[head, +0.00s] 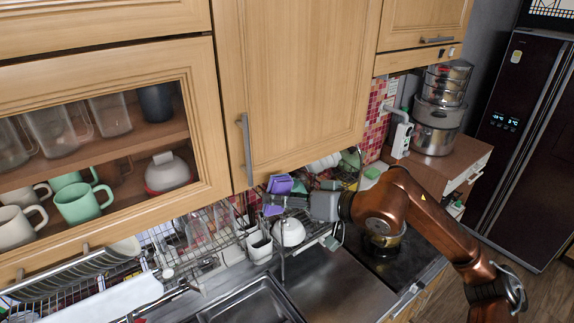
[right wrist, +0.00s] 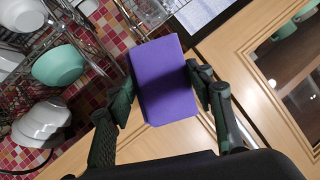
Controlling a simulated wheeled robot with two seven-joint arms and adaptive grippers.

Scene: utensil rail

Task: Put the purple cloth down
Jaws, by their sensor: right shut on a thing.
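The purple cloth (right wrist: 163,82) is a flat, folded-looking block between the two fingers of my right gripper (right wrist: 158,90) in the right wrist view. The fingers close on its two sides. In the head view the purple cloth (head: 280,184) is up by the lower edge of the wooden cabinet, in front of the utensil rail and rack area. My right gripper (head: 285,200) reaches it from the right, and its fingers are small and partly hidden there. My left gripper is not in view.
A wire dish rack (head: 205,228) with dishes hangs behind the steel sink (head: 255,303). A white kettle-like item (head: 289,232) stands below the gripper. The bare steel counter (head: 335,280) is clear. A stove with a pot (head: 383,238) is at right. The cabinet door (head: 290,80) is close above.

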